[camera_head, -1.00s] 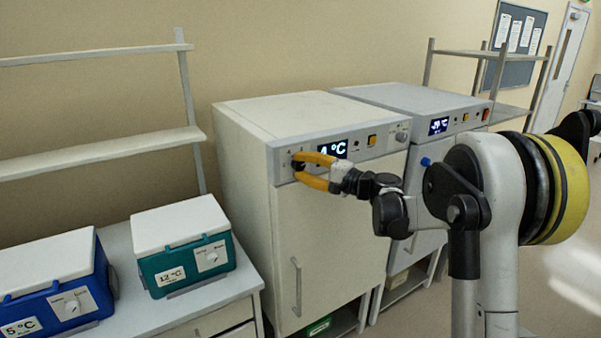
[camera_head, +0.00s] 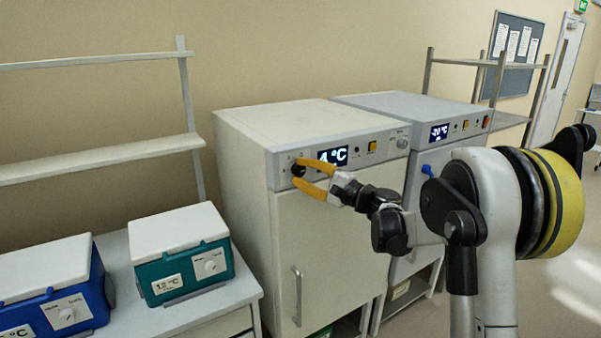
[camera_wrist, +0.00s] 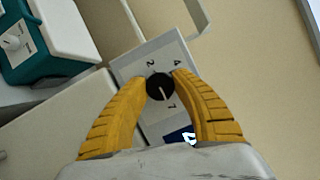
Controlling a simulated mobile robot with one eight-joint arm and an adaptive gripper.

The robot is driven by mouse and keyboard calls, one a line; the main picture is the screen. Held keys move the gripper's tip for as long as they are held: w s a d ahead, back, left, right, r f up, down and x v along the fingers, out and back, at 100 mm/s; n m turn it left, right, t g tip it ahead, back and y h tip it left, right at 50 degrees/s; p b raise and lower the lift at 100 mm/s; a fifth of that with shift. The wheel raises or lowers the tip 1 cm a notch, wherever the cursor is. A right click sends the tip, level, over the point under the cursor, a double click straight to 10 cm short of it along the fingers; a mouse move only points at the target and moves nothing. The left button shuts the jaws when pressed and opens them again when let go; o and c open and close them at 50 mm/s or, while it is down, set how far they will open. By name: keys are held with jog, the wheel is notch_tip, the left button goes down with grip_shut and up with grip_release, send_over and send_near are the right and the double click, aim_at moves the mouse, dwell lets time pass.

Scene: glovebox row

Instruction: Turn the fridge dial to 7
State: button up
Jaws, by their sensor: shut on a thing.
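The fridge dial is a small black knob (camera_wrist: 160,87) with a white pointer mark, on the pale control panel of the white fridge (camera_head: 340,215). The digits 2, 4 and 7 show around it in the wrist view. The pointer aims close to the 7. My gripper (camera_wrist: 161,80) has its two yellow fingers on either side of the knob, shut on it. In the head view, my gripper (camera_head: 298,172) meets the panel's left end, and its fingers partly cover the knob. The fridge display (camera_head: 332,156) reads 4 °C.
A grey unit (camera_head: 420,110) reading -20 °C stands right of the fridge. A teal box (camera_head: 180,255) and a blue box (camera_head: 50,285), both with dials, sit on the bench at left. The fridge door handle (camera_head: 297,295) is below my gripper.

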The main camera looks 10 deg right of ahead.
jog(key=o, duration=1.2)
jog(key=shift+a, duration=0.1)
jog(key=v, duration=1.2)
jog(key=shift+r, duration=0.1)
